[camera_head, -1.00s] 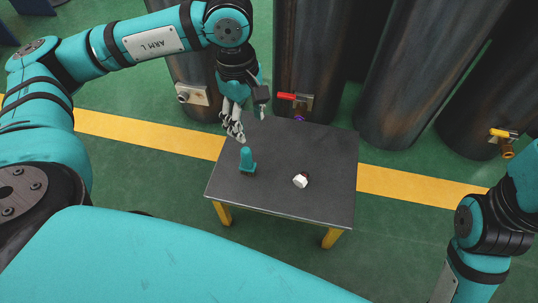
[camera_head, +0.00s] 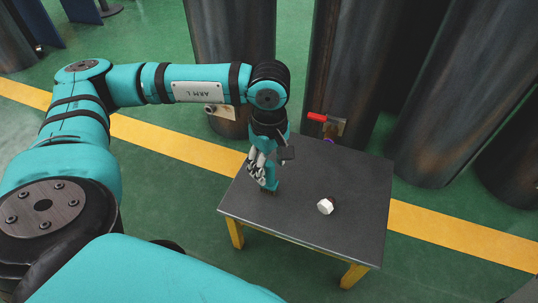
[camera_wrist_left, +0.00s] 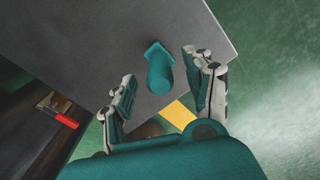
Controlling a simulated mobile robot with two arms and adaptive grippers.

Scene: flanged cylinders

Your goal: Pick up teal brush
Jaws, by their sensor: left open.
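The teal brush (camera_head: 271,186) stands on the dark grey table (camera_head: 350,180), near its left side. In the head view my left gripper (camera_head: 262,178) is right at it and partly hides it. In the left wrist view the brush (camera_wrist_left: 160,72) shows its rounded handle toward me, with a wider base on the table. My left gripper (camera_wrist_left: 163,72) is open, with fingers on either side of the handle and visible gaps on both sides. My right gripper is out of view.
A small white object with a dark red part (camera_head: 326,206) lies on the table, right of the brush. Large dark cylinders (camera_head: 340,60) stand behind the table, one with a red-handled valve (camera_head: 318,117).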

